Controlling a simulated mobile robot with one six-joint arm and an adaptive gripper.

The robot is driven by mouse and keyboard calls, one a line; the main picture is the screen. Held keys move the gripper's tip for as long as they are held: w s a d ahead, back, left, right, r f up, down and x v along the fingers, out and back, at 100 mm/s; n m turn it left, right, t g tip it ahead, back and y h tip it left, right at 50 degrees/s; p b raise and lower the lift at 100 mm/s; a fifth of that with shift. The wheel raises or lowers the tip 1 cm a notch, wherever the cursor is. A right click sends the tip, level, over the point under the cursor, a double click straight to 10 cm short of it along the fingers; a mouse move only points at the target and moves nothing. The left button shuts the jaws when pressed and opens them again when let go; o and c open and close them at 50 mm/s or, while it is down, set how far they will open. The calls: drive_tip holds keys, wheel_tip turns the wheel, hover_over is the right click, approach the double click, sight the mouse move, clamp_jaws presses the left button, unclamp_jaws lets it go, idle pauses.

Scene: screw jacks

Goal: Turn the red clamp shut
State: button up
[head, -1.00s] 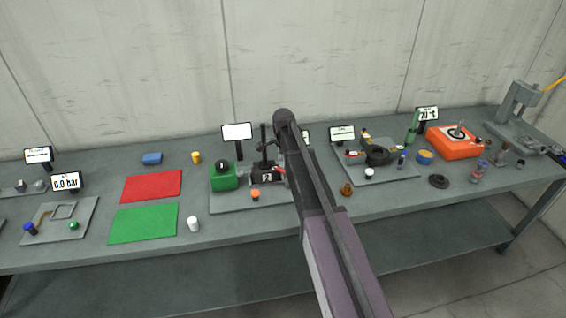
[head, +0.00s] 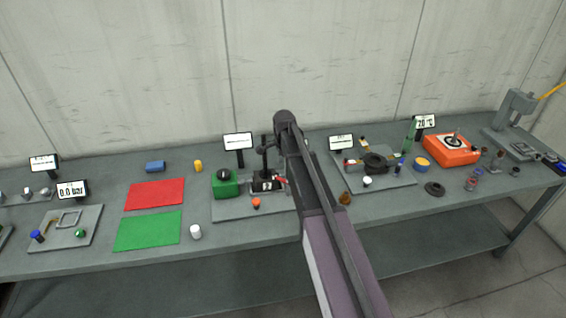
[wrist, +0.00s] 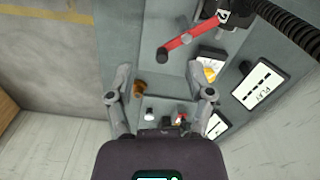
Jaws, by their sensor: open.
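The red clamp shows in the wrist view as a red bar (wrist: 208,27) with a dark end, beside a black part at the top edge. In the head view only a small red piece of it (head: 281,181) shows, next to the black stand (head: 264,158) and partly hidden by my arm. My gripper (wrist: 159,80) shows in the wrist view with its two grey fingers spread apart and nothing between them. The red bar lies beyond the fingertips, up and to the right, apart from them. In the head view my arm hides the gripper.
A green block with a black knob (head: 224,183) and an orange-topped piece (head: 256,204) are left of the stand. A brown piece (head: 345,198) is right of my arm and shows in the wrist view (wrist: 138,88). A black hose (wrist: 285,25) crosses the wrist view's upper right corner.

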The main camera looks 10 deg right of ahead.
drive_tip(key=s+f+n+b, duration=0.7)
drive_tip(key=s+f+b, duration=0.2)
drive_tip(key=s, duration=0.4)
drive_tip(key=s+a+f+n+b, duration=0.1)
drive_tip(key=s+f+n+b, duration=0.7)
drive_tip(key=s, duration=0.5)
wheel_tip(320, 180, down, 2)
drive_tip(key=shift+s+b, duration=0.4)
drive_tip(key=shift+b, duration=0.4)
drive_tip(key=shift+s, duration=0.35)
